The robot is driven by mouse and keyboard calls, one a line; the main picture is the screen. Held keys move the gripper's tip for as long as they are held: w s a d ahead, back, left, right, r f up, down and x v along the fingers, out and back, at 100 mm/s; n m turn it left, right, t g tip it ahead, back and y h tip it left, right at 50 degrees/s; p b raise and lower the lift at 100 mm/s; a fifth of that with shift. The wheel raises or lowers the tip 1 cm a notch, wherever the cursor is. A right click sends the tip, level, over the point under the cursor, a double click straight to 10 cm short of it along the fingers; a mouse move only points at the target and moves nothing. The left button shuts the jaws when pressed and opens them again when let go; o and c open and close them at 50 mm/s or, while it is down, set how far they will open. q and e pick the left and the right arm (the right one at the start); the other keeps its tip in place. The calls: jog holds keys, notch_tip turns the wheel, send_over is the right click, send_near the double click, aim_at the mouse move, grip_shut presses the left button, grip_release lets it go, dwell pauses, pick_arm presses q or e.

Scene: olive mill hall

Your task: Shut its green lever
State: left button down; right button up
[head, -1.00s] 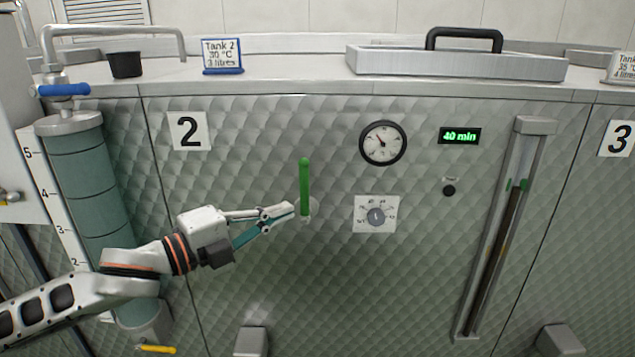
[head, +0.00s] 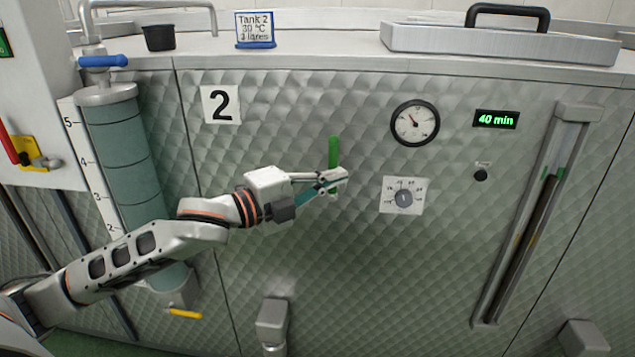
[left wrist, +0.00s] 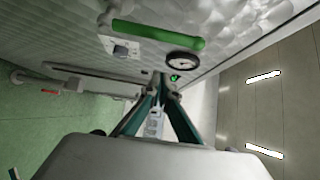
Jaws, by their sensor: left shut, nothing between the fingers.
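The green lever (head: 333,151) stands upright on the quilted metal front of tank 2, left of the round gauge. My left gripper (head: 342,178) is shut and empty. In the head view its fingertips cross in front of the lever and hide its lower part; I cannot tell whether they touch. In the left wrist view the lever (left wrist: 160,35) lies across the top of the picture, apart from the shut fingertips (left wrist: 160,82). My right gripper is not in view.
A dial plate (head: 403,196) and a gauge (head: 415,123) sit right of the lever, with a "40 min" display (head: 496,119) beyond. A sight tube (head: 118,150) with a blue-handled tap (head: 103,61) stands at the left. The panel below the lever is clear.

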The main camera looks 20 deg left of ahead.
aim_at(333, 167)
pick_arm(q)
jog(key=w, duration=0.1)
jog(key=w+a, duration=0.1)
jog(key=w, duration=0.2)
jog(key=shift+w+a+b, duration=0.15)
jog(key=shift+a+b, duration=0.15)
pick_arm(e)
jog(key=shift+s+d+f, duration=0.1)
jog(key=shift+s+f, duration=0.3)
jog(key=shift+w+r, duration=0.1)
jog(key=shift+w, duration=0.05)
pick_arm(q)
jog(key=shift+f, duration=0.1)
